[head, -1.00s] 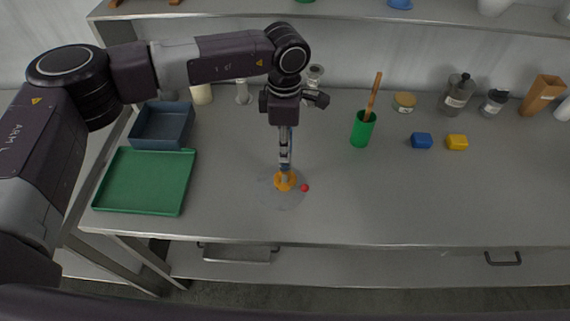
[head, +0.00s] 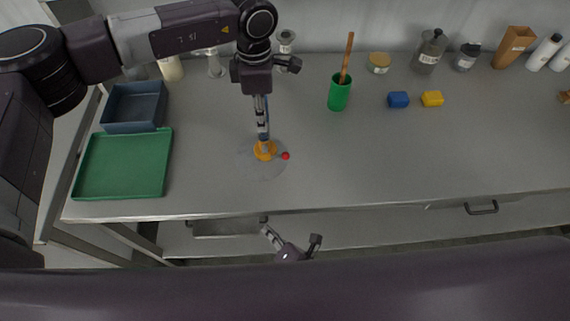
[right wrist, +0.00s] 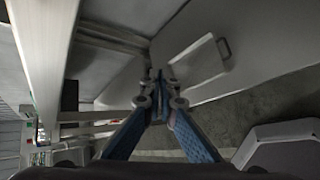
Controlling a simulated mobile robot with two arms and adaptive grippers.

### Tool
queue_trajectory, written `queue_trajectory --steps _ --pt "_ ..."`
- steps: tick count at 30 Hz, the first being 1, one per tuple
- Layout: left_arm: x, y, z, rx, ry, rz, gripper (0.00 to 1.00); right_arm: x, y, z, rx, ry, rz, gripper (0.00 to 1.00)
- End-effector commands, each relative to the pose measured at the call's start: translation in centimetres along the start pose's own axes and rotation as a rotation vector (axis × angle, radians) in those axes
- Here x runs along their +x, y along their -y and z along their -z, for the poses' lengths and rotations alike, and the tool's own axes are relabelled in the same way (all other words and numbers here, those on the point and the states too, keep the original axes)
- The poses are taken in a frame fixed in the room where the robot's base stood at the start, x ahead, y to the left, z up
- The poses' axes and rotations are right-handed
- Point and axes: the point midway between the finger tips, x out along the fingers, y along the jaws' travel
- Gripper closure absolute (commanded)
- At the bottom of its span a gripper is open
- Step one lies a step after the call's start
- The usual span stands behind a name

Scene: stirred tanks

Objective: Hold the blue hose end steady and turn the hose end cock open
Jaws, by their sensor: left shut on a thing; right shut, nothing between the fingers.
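My left gripper (head: 264,139) points straight down at the table and is shut on the hose end, just above an orange collar (head: 265,151). The fingers hide most of the hose end, and I cannot make out its blue colour apart from the fingers. A small red knob (head: 285,156) sits just right of the collar, seemingly the cock's handle. A faint clear round patch lies on the table around them. My right gripper (head: 266,229) is shut and empty, below the table's front edge in the head view. Its closed fingers (right wrist: 160,82) fill the middle of the right wrist view.
A green tray (head: 76,180) and a blue-grey bin (head: 107,113) stand at the left. A green cup (head: 339,98) with a wooden stick, a blue block (head: 398,100) and a yellow block (head: 432,99) are at the right. The table's front right is clear. A drawer handle (head: 482,209) juts below.

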Motion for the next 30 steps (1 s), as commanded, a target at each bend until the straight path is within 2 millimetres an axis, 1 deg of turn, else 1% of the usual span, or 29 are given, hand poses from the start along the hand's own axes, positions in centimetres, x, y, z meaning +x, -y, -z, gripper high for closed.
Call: queue_trajectory --steps 1,2,3,5,6,8,9,10,14,16,18,21,24,27,30 --pt "0.0 0.0 0.0 0.000 0.000 -0.001 1.00 -1.0 -3.7 0.9 -0.116 -0.010 -0.081 1.00" --pt "0.0 0.0 0.0 0.000 0.000 -0.001 1.00 -1.7 -5.7 1.5 -0.184 -0.012 -0.126 1.00" --pt "0.0 0.0 0.0 0.000 0.001 -0.001 1.00 -2.7 -8.2 2.3 -0.266 -0.012 -0.185 1.00" --pt "0.0 0.0 0.0 0.000 0.001 -0.001 1.00 -4.4 -11.8 3.3 -0.377 -0.005 -0.272 1.00" --pt "0.0 0.0 0.0 0.000 0.001 -0.001 1.00 -5.6 -14.2 3.8 -0.437 0.005 -0.331 1.00" --pt "-0.1 0.0 0.0 0.000 0.001 -0.001 1.00 -7.4 -17.7 3.9 -0.507 0.038 -0.408 1.00" --pt "0.0 0.0 0.0 0.000 0.001 -0.001 1.00 -8.3 -19.9 3.2 -0.548 0.094 -0.431 1.00" --pt "0.0 0.0 0.0 0.000 0.001 -0.001 1.00 -8.4 -20.3 2.4 -0.568 0.135 -0.418 1.00" --pt "0.0 0.0 0.0 0.000 0.001 -0.001 1.00 -8.4 -20.6 -1.3 -0.640 0.286 -0.303 1.00" --pt "-0.1 0.0 0.0 0.000 0.001 -0.001 1.00 -8.6 -20.2 -3.4 -0.682 0.357 -0.217 1.00" --pt "-0.1 0.0 0.0 0.000 0.001 -0.001 1.00 -8.9 -19.4 -5.5 -0.723 0.415 -0.118 1.00" --pt "-0.1 0.0 0.0 0.000 0.001 -0.001 1.00 -9.5 -17.7 -8.0 -0.781 0.471 0.028 1.00" --pt "-0.1 0.0 0.0 0.000 0.001 -0.001 1.00 -10.3 -15.9 -9.7 -0.827 0.494 0.156 1.00" --pt "-0.1 0.0 0.0 0.000 0.001 -0.001 1.00 -10.9 -14.6 -10.8 -0.862 0.501 0.247 1.00" --pt "-0.1 0.0 0.0 0.000 0.001 -0.001 1.00 -11.3 -13.8 -11.4 -0.883 0.499 0.301 1.00"
